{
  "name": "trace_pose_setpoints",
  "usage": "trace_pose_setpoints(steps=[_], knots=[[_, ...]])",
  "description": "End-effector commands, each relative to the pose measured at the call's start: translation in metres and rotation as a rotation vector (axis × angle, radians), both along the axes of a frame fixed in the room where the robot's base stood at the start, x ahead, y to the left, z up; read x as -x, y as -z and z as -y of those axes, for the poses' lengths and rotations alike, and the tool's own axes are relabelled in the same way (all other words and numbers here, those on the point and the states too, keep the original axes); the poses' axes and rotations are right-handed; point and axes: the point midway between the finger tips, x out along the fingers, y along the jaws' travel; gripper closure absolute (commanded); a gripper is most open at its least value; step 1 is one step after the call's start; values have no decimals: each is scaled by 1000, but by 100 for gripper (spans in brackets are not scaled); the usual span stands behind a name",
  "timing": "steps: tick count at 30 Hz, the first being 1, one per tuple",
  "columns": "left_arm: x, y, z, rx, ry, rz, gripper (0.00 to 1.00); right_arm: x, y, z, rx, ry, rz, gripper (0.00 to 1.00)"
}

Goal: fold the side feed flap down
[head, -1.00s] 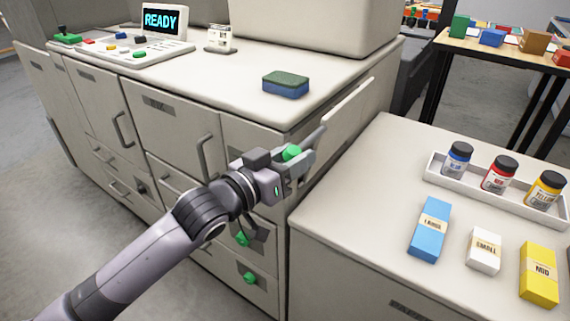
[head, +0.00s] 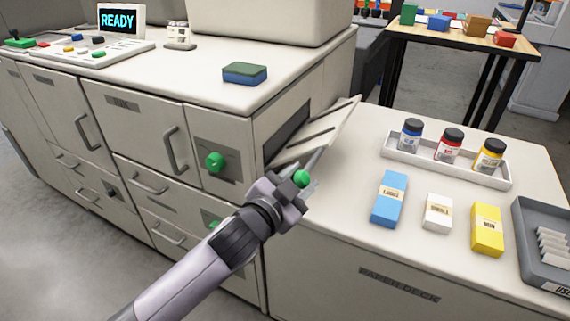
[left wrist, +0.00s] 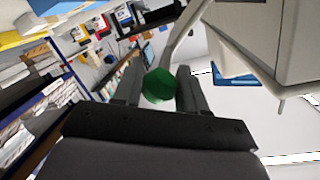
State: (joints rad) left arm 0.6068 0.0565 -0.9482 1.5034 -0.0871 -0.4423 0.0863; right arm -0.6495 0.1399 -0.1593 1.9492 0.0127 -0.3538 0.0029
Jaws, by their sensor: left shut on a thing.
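The side feed flap (head: 322,132) is a pale panel on the right side of the machine cabinet. It is tilted outward, part way down, with a dark slot open behind it. My left gripper (head: 301,183) is shut on the flap's green knob (head: 301,178). The green knob also shows between the two fingers in the left wrist view (left wrist: 159,86). My right gripper is in neither view.
The paper deck (head: 340,225) stands under and right of the flap. On it are a bottle tray (head: 397,158), a blue box (head: 389,198), a white box (head: 438,212), a yellow box (head: 487,228) and a grey tray (head: 523,225). A sponge (head: 245,73) lies on the cabinet top.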

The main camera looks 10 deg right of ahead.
Motion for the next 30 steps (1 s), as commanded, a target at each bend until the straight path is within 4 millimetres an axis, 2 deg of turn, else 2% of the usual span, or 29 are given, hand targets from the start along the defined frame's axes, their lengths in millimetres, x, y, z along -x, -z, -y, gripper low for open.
trace_pose_setpoints(steps=[3,15,21,30], knots=[[7,20,9,-87,2,59,100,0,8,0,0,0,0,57],[15,61,21,-306,2,223,100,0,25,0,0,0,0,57],[16,72,22,-361,1,261,100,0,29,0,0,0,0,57],[17,76,23,-386,1,278,100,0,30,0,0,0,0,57]])
